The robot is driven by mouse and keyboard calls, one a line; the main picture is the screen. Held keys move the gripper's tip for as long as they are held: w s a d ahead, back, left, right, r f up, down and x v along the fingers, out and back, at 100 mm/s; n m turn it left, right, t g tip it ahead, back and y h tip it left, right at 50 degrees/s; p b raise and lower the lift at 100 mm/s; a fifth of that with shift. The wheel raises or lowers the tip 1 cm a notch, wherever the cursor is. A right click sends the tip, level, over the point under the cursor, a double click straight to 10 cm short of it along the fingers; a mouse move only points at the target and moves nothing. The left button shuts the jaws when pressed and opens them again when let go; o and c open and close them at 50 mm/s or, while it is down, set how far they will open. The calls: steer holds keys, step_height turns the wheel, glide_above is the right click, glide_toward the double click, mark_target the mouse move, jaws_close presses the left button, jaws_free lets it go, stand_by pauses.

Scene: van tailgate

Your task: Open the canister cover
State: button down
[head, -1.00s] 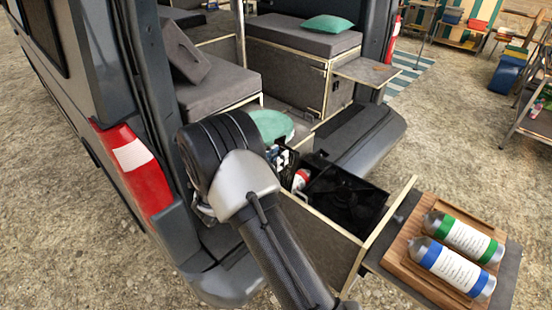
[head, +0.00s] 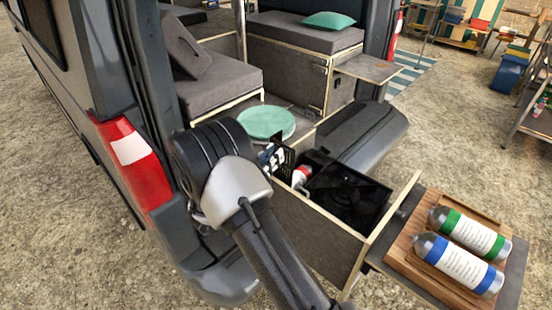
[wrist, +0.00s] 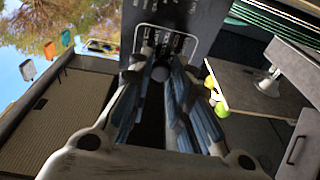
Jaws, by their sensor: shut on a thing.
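A dark flat panel with white printed lines (wrist: 187,20) fills the top middle of the wrist view. It looks like the canister cover, but I cannot be sure. My gripper (wrist: 160,75) is shut at its lower edge, its blue-grey fingers close together around a small rounded grey piece. In the head view my wrist hides most of the gripper at the drawer's far left end. A black stove-like unit (head: 345,195) lies in the open drawer. A small red and white canister (head: 301,176) lies at its left end.
The open drawer (head: 318,225) sticks out from the van's tail. Two silver bottles, one green-banded (head: 468,232) and one blue-banded (head: 458,263), lie on a wooden board (head: 407,258) at its front. A round teal cushion (head: 266,122) sits behind. The van's left rear pillar (head: 155,100) stands close to my wrist.

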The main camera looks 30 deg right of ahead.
steer(key=shift+s+a+f+h, duration=0.2)
steer(key=shift+a+h, duration=0.1)
steer(key=shift+a, duration=0.1)
steer(key=c, duration=1.5)
jaws_free()
steer(key=shift+r, duration=0.1)
steer(key=shift+o, duration=0.2)
steer(key=shift+a, duration=0.1)
steer(key=v, duration=1.1)
steer(key=shift+s+a, duration=0.2)
steer(key=shift+a, duration=0.15)
